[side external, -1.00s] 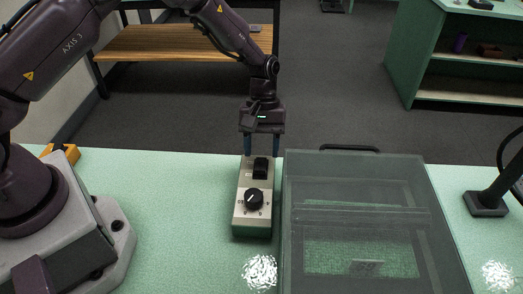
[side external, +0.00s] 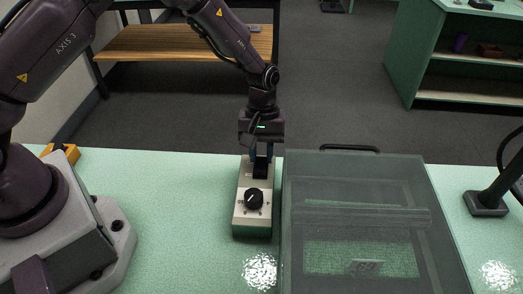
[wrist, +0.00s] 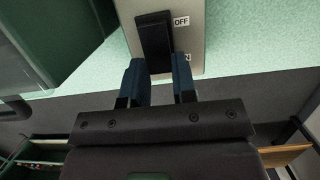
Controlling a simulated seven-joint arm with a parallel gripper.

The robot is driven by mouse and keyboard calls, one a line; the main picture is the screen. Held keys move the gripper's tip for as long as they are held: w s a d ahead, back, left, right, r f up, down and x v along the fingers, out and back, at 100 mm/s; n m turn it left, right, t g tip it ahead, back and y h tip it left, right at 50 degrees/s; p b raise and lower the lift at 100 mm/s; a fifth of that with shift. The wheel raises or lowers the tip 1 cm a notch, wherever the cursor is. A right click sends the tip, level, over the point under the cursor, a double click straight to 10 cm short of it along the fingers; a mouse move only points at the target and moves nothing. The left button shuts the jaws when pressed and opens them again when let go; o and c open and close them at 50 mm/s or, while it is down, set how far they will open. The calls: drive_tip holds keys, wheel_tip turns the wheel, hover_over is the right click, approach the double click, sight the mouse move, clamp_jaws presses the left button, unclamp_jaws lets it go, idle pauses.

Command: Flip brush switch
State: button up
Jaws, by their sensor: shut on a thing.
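The control box (side external: 241,212) stands on the green table, with a round black knob (side external: 254,199) on its face. The brush switch (side external: 261,170) is a black rocker at the far end of the box. In the wrist view the switch (wrist: 153,32) sits beside an OFF label (wrist: 181,21); a second label is mostly hidden by a finger. My gripper (side external: 261,155) is at the far end of the switch. In the wrist view its blue fingers (wrist: 158,68) are on either side of the switch's near end, shut on it.
A clear-lidded case (side external: 360,190) with a dark handle stands close to the right of the box. A black stand (side external: 487,203) is at the far right. The table left of the box is clear up to my base.

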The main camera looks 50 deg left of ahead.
sight(261, 158)
drive_tip(key=shift+s+d+r+t+y, duration=0.1)
drive_tip(key=shift+t+y, duration=0.35)
drive_tip(key=shift+s+d+r+t+y, duration=0.1)
drive_tip(key=shift+t+y, duration=0.35)
drive_tip(key=o, duration=0.9)
wheel_tip(261, 158, up, 13)
drive_tip(key=shift+w+a+f, duration=0.1)
drive_tip(key=shift+w+a, duration=0.05)
